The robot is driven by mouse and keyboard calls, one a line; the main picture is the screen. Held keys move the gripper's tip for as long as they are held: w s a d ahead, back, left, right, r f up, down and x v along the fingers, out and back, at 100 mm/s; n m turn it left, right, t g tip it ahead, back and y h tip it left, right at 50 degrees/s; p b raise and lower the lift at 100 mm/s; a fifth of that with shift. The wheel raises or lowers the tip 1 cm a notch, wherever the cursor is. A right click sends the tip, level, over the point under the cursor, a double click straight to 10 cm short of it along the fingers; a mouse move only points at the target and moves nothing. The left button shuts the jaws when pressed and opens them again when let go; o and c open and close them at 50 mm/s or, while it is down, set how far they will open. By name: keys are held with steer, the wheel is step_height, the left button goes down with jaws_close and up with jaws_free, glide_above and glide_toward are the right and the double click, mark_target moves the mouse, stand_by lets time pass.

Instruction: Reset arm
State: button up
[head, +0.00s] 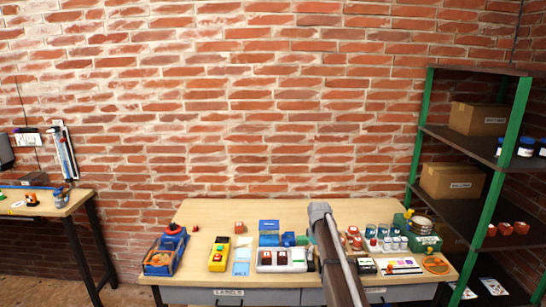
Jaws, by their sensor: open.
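Part of my arm (339,262) rises from the bottom edge of the head view, in front of the wooden table (200,212). It ends in a grey joint (319,210) above the table's middle. My gripper's fingers do not show in this view. The arm hides a strip of the tabletop and some items behind it.
A green-framed shelf (508,130) with boxes (452,182) stands right. Another table (75,202) stands left. A brick wall (250,110) is behind.

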steer(key=s+f+m+b, duration=0.2)
steer(key=s+m, duration=0.2)
steer(key=s, duration=1.3)
steer(key=s+f+m+b, duration=0.3)
steer(key=s+m, duration=0.2)
steer(key=s, duration=1.2)
steer(key=shift+s+d+f, duration=0.2)
steer(key=shift+s, duration=0.15)
